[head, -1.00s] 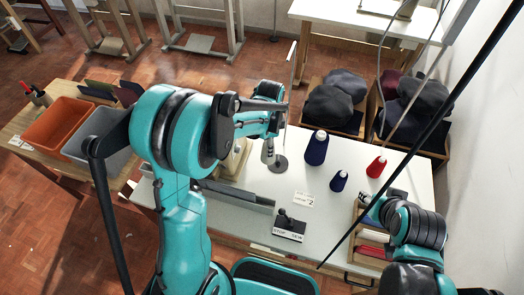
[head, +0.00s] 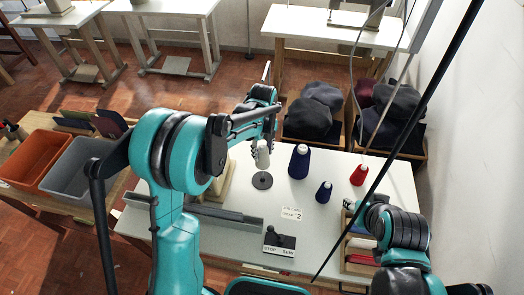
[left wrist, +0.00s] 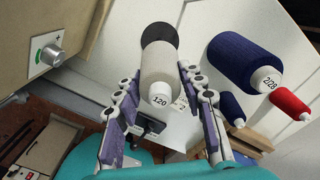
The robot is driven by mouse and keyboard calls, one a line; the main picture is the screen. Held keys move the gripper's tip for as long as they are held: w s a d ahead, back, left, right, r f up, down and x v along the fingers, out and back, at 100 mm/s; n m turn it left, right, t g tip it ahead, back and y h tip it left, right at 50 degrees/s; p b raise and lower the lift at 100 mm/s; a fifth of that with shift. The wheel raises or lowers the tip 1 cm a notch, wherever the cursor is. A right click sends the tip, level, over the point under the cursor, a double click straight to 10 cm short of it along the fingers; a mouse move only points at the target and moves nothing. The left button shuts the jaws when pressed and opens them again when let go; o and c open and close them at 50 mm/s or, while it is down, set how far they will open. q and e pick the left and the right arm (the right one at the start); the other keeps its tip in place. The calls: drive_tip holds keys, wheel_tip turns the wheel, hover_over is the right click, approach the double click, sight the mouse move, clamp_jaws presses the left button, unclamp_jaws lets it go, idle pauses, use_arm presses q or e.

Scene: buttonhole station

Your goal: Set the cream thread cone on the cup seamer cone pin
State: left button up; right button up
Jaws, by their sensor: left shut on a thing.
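The cream thread cone (head: 262,154) is held upright in my left gripper (head: 262,132), above the dark round base (head: 262,181) of the cone pin on the white table. A small gap shows between the cone's lower end and the base. In the left wrist view the cone (left wrist: 158,78), marked 120, stands between both fingers, with the dark base (left wrist: 158,37) beyond it. The pin's tip cannot be made out. My right gripper (head: 362,208) is low at the table's right side, too small and partly hidden to read.
A large navy cone (head: 299,162), a small navy cone (head: 324,192) and a red cone (head: 358,175) stand right of the base. A stop/sew switch (head: 279,242) and a card (head: 291,214) lie in front. The machine (left wrist: 62,42) is close left.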

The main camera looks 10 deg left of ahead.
use_arm(q)
drive_tip(key=shift+f+b, duration=2.25)
drive_tip(key=shift+f, duration=1.35)
drive_tip(key=shift+f+b, duration=1.1)
drive_tip(key=shift+f, duration=0.35)
drive_tip(key=shift+f+b, duration=0.45)
drive_tip(key=shift+f, duration=0.05)
drive_tip(key=o, duration=1.3)
drive_tip(key=shift+c, duration=0.2)
wheel_tip(320, 180, up, 12)
drive_tip(key=shift+r, duration=0.1)
